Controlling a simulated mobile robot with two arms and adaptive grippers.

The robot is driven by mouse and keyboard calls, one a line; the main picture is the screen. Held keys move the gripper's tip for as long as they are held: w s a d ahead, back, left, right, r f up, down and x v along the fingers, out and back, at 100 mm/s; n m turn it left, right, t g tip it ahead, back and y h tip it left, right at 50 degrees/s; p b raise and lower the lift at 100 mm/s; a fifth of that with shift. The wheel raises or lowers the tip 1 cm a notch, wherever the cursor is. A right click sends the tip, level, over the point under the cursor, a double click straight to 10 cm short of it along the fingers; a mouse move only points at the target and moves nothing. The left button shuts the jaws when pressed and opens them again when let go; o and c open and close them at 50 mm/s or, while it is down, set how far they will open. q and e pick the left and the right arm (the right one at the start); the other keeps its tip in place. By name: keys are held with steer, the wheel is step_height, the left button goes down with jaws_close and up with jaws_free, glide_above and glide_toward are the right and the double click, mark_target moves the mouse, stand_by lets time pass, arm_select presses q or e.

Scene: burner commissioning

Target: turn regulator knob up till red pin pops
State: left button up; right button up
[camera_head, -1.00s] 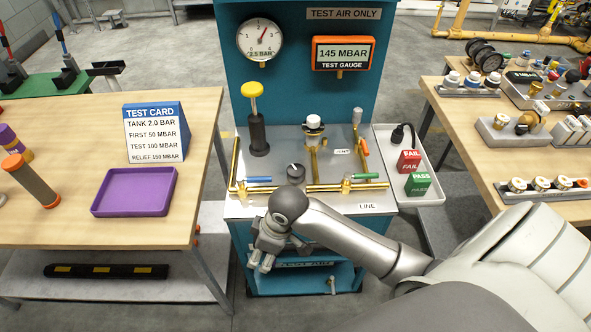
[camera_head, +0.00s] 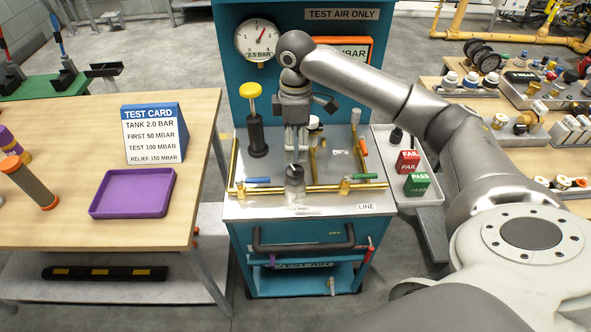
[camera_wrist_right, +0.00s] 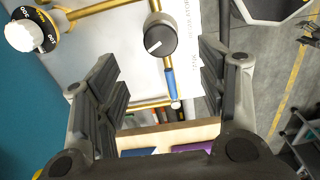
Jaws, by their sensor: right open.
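The regulator knob (camera_head: 294,176), dark with a white pointer line, sits on the bench panel; in the right wrist view the knob (camera_wrist_right: 160,36) is upper centre beside partly readable panel lettering. My right gripper (camera_head: 295,153) points down just above the knob. In the wrist view its two fingers (camera_wrist_right: 158,85) are spread wide with nothing between the tips, and the knob lies beyond them, clear of both. A white-capped fitting (camera_head: 314,123) is partly behind the gripper; its cap and dark marked ring (camera_wrist_right: 28,36) show at upper left. I cannot make out a red pin. My left gripper is not in view.
Brass pipes with a blue lever (camera_head: 257,180) and green lever (camera_head: 364,176) flank the knob. A black post with yellow top (camera_head: 252,90) stands left. My arm partly covers the orange test gauge (camera_head: 366,48). The dial gauge (camera_head: 257,40) is visible. A tray (camera_head: 427,190) holds FAIL and PASS blocks.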

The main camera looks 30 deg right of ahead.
mark_target(295, 170)
step_height(295, 170, down, 10)
steer(key=shift+f+p, duration=0.25)
steer(key=shift+p, duration=0.25)
steer(key=c, duration=1)
steer(key=p, duration=0.2)
steer(key=m+p, duration=0.1)
steer(key=shift+a+r+m+p, duration=0.1)
steer(key=shift+r+m+p, duration=0.2)
steer(key=shift+p, duration=0.1)
steer(key=shift+c, duration=0.2)
steer(key=shift+f+m+p, duration=0.15)
steer(key=shift+m+p, duration=0.25)
steer(key=shift+p, duration=0.1)
steer(key=shift+f, duration=0.1)
